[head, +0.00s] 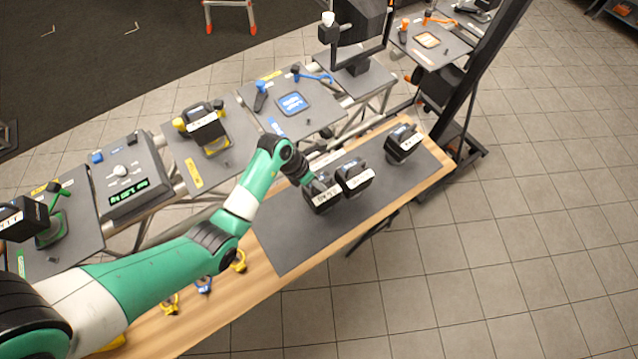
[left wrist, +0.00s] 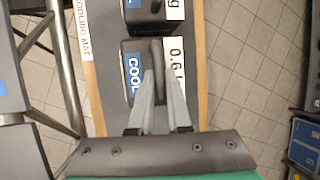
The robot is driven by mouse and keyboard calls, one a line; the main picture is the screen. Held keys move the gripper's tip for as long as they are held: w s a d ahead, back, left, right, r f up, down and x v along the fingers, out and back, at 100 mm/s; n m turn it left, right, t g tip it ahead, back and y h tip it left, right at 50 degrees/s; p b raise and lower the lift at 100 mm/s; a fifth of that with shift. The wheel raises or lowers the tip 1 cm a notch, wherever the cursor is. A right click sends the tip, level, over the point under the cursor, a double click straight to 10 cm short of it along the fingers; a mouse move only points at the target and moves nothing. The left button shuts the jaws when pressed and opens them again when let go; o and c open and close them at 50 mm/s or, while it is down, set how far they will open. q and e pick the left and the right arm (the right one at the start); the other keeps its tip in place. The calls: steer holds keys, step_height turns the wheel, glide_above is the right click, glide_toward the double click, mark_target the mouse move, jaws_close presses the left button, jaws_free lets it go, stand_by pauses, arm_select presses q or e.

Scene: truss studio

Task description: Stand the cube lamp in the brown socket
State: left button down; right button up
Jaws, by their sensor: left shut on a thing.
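My left gripper (head: 306,180) reaches over the dark mat. It is shut on the handle of a dark block (head: 322,197) with a white label. In the left wrist view my left gripper (left wrist: 158,78) pinches that handle between its fingertips; the block (left wrist: 132,50) there carries a blue "COOL" label and a white label that reads about 0.6. The block appears to rest on the mat; I cannot tell whether it is lifted. I cannot make out a cube lamp or a brown socket. My right gripper is not in view.
A second dark block (head: 354,178) stands close beside the held one. A third (head: 403,144) stands farther right. The near part of the mat (head: 290,245) is bare. Small yellow and blue pieces (head: 203,285) lie at the wooden table's left part. Grey stations stand behind, including a display box (head: 128,172).

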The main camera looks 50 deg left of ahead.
arm_select(q)
step_height(320, 180, up, 2)
steer(key=shift+w, duration=0.1)
steer(key=s+d+r+p, duration=0.2)
steer(key=s+r+p, duration=0.3)
steer(key=s+r, duration=0.5)
steer(key=s, duration=0.4)
steer(key=shift+r, duration=0.15)
